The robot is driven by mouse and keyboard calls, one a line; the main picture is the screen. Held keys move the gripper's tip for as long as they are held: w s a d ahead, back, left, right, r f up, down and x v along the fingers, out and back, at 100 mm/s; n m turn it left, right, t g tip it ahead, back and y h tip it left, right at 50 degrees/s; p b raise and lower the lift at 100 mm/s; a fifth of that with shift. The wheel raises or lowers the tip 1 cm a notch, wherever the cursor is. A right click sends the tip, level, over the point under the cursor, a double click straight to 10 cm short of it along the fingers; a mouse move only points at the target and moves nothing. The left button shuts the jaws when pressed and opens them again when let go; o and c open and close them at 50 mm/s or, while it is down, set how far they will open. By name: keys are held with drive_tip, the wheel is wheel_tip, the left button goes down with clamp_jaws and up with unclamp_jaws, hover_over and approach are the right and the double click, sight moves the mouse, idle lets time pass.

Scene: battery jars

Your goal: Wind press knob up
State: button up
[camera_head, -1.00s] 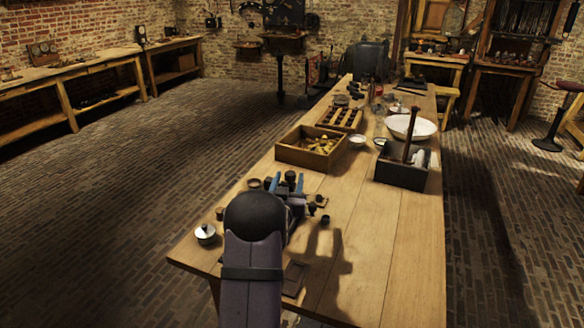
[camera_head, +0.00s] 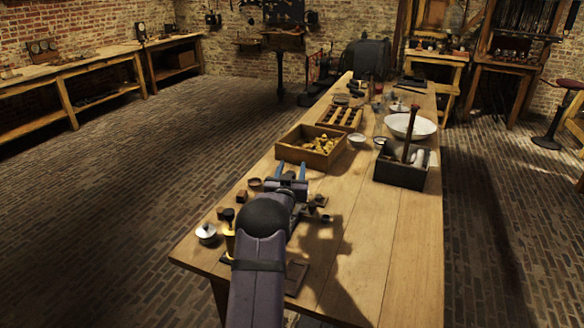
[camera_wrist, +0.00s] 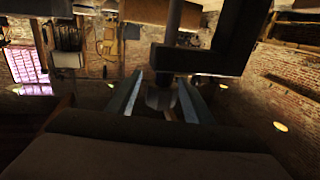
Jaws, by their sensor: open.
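My gripper (camera_head: 290,169) is open, with its two blue fingers pointing away from me over the near part of the bench. In the wrist view my gripper (camera_wrist: 160,80) has a finger on each side of a dim grey rounded piece (camera_wrist: 160,98), which may be the press knob. A dark angled frame (camera_wrist: 213,62) and an upright post (camera_wrist: 174,25) show close by. I cannot tell whether the fingers touch the grey piece. In the head view my arm hides much of this spot, so the press cannot be made out clearly.
A brass piece with a dark top (camera_head: 230,243) and a white lidded pot (camera_head: 206,233) stand left of my arm. Beyond are a wooden box of brass parts (camera_head: 312,147), a dark tray (camera_head: 402,174) and a white bowl (camera_head: 411,126).

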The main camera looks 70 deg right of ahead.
drive_tip(key=shift+d, duration=0.2)
drive_tip(key=shift+c, duration=0.3)
drive_tip(key=c, duration=1)
